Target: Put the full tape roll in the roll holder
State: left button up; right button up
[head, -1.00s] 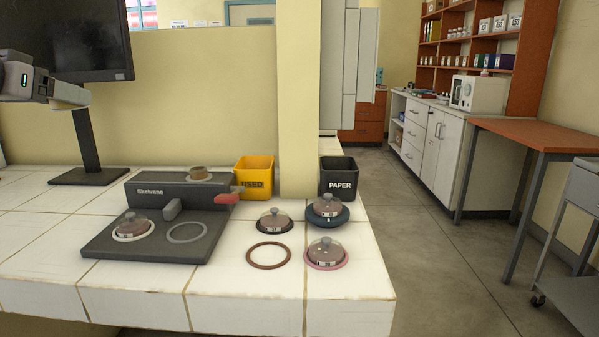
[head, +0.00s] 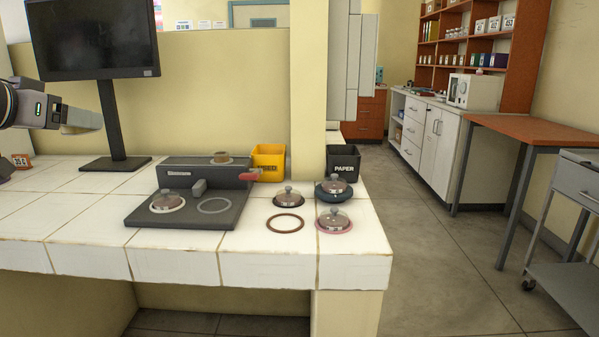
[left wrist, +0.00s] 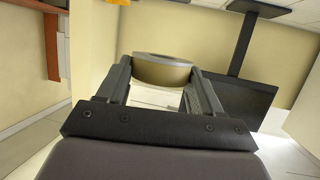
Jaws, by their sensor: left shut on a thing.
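A tape roll (left wrist: 162,72), pale grey on its flat side and tan around its edge, is between the fingers of my left gripper (left wrist: 158,75) in the left wrist view. The gripper is shut on it. A dark grey device (head: 190,215) stands on the bench. A small brown roll (head: 221,158) sits at the top of its raised back part. I cannot tell which part is the roll holder. My right gripper is out of view.
Several lidded dishes, one of them pink-rimmed (head: 334,219), and a brown ring (head: 285,223) lie right of the device. Yellow (head: 268,160) and black PAPER (head: 343,165) bins stand behind. A monitor (head: 92,38) stands at left.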

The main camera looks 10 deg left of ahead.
pick_arm(q)
jog(key=s+d+f, duration=0.4)
jog(key=d+f, duration=0.4)
jog(key=f, duration=0.2)
jog(key=s+d+f+y, duration=0.1)
jog(key=s+d+f, duration=0.4)
jog(key=d+f, duration=0.45)
jog(key=s+d+f, duration=0.4)
jog(key=d+f, duration=0.3)
jog(key=f, duration=0.5)
notch_tip(320, 180, up, 14)
jog(key=p, duration=1.6)
jog(key=shift+a+n, duration=0.25)
jog(key=shift+n, duration=0.15)
jog(key=shift+w+f, duration=0.1)
jog(key=shift+w, duration=0.1)
